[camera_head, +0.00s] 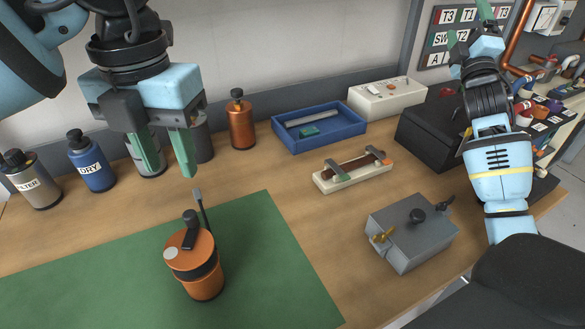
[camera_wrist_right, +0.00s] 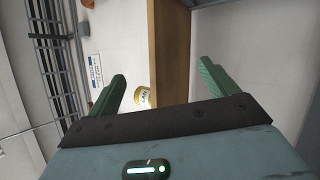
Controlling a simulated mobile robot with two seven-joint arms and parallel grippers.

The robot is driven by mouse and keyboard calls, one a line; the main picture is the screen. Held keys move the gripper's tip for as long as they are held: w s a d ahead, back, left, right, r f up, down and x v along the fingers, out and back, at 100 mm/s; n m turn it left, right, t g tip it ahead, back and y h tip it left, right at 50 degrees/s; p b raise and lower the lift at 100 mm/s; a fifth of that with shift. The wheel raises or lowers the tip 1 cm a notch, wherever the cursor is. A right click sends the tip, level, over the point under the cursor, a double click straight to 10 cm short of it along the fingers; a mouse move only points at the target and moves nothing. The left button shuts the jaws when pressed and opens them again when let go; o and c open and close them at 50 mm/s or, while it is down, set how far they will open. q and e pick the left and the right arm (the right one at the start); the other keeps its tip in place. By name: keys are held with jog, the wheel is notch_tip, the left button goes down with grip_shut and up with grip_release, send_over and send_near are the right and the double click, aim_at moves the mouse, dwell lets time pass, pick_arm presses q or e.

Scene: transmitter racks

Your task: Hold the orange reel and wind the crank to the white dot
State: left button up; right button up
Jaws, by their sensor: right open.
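The orange reel (camera_head: 205,281) stands upright on the green mat (camera_head: 270,250), with a dark band around its upper part. A black crank with a knob (camera_head: 190,229) sits on its top and points to the far side. The white dot (camera_head: 171,253) is a pale disc at the left of the top, apart from the crank. My left gripper (camera_head: 168,160) is open and empty above and behind the reel. My right gripper (camera_head: 470,26) is raised at the far right by the racks; its open, empty fingers also show in the right wrist view (camera_wrist_right: 160,88).
Several bottles (camera_head: 92,162) line the back left. A blue tray (camera_head: 318,132), a cream fixture (camera_head: 351,172), a black box (camera_head: 430,133) and a grey box (camera_head: 412,235) stand to the right. The mat around the reel is clear.

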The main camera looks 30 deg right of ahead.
jog(key=w+a+r+n+t+y, duration=0.2)
jog(key=a+r+n+y, duration=0.15)
jog(key=a, duration=0.25)
jog(key=w+a+r+n+t+y, duration=0.2)
jog(key=w+a+n+y, duration=0.15)
jog(key=a+y, duration=0.2)
jog(key=a+n+g+y, duration=0.7)
jog(key=a+n+y, duration=1.15)
jog(key=a, duration=0.85)
jog(key=s+a+f+n+g+y, duration=0.1)
jog(key=s+a+f+n+g, duration=0.3)
jog(key=a, duration=0.3)
jog(key=s+a+f+n+g+y, duration=0.1)
jog(key=a+f+n+g, duration=0.3)
jog(key=a+n+g, duration=0.15)
jog(key=s+a+f+n+g, duration=0.5)
jog(key=s+f+n+g, duration=0.2)
jog(key=s+f, duration=0.5)
jog(key=shift+s+a+g, duration=0.2)
jog(key=shift+s+g, duration=0.2)
jog(key=shift+g, duration=0.85)
jog(key=shift+f, duration=0.2)
